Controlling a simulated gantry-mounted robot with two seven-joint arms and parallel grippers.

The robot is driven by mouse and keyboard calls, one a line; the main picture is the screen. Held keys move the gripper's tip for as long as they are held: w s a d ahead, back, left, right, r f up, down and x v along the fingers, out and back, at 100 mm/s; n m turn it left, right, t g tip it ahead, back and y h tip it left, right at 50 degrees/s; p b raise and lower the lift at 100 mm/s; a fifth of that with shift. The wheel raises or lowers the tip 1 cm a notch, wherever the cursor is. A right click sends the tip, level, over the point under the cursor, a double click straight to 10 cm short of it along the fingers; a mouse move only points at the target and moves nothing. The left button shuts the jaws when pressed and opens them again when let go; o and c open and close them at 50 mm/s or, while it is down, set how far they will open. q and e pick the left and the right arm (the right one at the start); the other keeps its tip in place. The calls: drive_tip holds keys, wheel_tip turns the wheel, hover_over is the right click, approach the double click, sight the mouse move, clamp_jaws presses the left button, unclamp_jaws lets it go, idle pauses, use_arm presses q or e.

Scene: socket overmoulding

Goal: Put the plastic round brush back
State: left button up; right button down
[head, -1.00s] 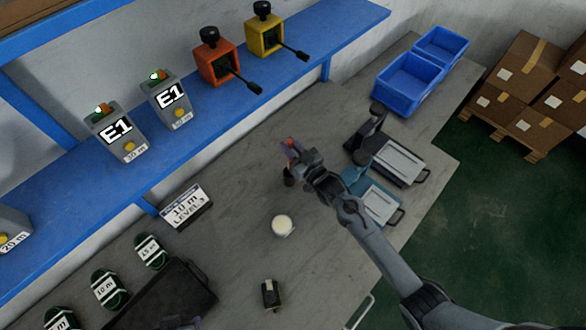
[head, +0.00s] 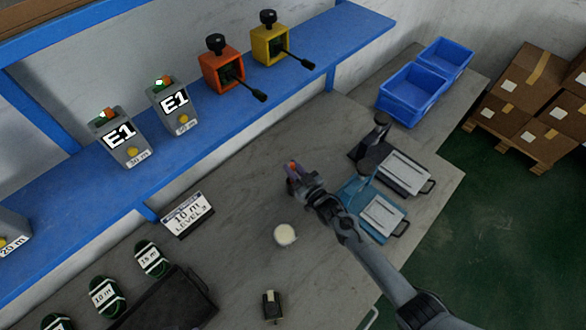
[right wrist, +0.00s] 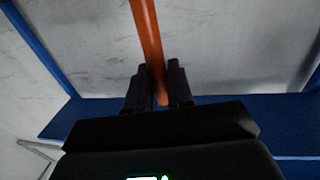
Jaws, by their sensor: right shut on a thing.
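My right gripper (head: 294,174) is above the grey workbench in the head view, shut on a thin orange handle. The handle (right wrist: 148,40) shows clearly between both fingers in the right wrist view and runs up out of that picture. I take it for the plastic round brush's handle; its bristle end is not clearly visible. In the head view only a small orange bit shows at the fingertips. A round pot with a pale top (head: 285,235) stands on the bench below the gripper in the picture, apart from it. My left gripper is not in view.
Two clamp-like devices, one dark (head: 405,172) and one teal (head: 382,214), stand right of the gripper. Blue bins (head: 410,95) are behind them. A blue shelf (head: 130,180) with boxes runs along the wall. A small dark block (head: 270,307) lies near the front.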

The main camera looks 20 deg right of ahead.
drive_tip(key=shift+f, duration=0.15)
drive_tip(key=c, duration=1.4)
unclamp_jaws()
drive_tip(key=shift+c, duration=0.2)
drive_tip(key=o, duration=0.4)
drive_tip(key=shift+o, duration=0.2)
drive_tip(key=s+d+r+g+h, duration=0.1)
drive_tip(key=s+g, duration=0.3)
drive_tip(key=s, duration=0.8)
drive_tip(key=s+d+r+g+h, duration=0.1)
drive_tip(key=s+g, duration=0.4)
drive_tip(key=s, duration=0.7)
drive_tip(key=s+d+r+m+g+h+p, duration=0.1)
drive_tip(key=s+r+g, duration=0.3)
drive_tip(key=s, duration=0.8)
drive_tip(key=shift+s+r+g+h, duration=0.2)
drive_tip(key=shift+g+h, duration=0.2)
drive_tip(key=shift+h, duration=0.3)
